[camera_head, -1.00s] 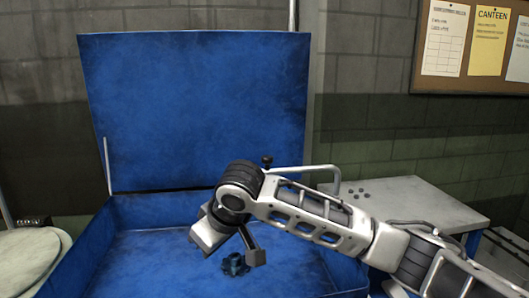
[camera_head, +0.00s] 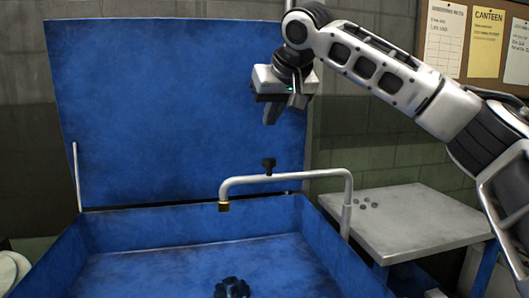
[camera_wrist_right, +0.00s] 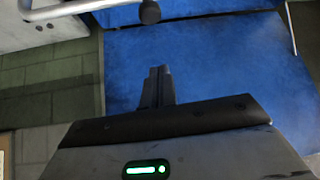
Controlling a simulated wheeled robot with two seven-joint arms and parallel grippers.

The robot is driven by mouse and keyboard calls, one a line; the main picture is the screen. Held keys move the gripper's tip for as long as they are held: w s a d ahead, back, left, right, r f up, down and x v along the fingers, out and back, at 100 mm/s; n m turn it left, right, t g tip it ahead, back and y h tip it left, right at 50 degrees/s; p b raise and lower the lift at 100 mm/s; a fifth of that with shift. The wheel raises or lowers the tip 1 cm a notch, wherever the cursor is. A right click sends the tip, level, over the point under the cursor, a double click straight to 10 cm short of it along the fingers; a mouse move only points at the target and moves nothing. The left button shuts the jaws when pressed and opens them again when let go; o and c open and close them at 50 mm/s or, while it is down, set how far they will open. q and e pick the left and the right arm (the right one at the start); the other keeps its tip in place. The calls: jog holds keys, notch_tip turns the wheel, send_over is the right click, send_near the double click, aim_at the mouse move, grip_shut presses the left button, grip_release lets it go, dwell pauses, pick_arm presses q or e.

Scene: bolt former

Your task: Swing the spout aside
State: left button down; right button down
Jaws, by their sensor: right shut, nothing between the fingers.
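The spout (camera_head: 285,178) is a grey bent pipe with a black knob on top and a brass-coloured tip. It rises at the right side of the blue box and reaches left, its tip over the box. In the right wrist view, part of the spout (camera_wrist_right: 75,10) and its black knob (camera_wrist_right: 149,12) show at the top edge. My right gripper (camera_head: 272,115) is raised above and behind the spout, in front of the blue lid, apart from the spout. Its fingers (camera_wrist_right: 157,87) are shut and empty. My left gripper is not in view.
The blue box (camera_head: 345,262) has its lid (camera_head: 170,110) standing open. A dark knobbed part (camera_head: 231,288) lies in the box. A grey side table (camera_head: 420,222) with several small dark pieces stands at the right. A notice board (camera_head: 470,45) hangs behind my right arm.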

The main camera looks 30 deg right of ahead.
jog(key=w+f, duration=0.1)
jog(key=f, duration=0.4)
jog(key=w+f, duration=0.1)
jog(key=f, duration=0.2)
jog(key=shift+w+d+b, duration=0.1)
jog(key=shift+w+b, duration=0.25)
jog(key=shift+b, duration=0.05)
dwell(0.5)
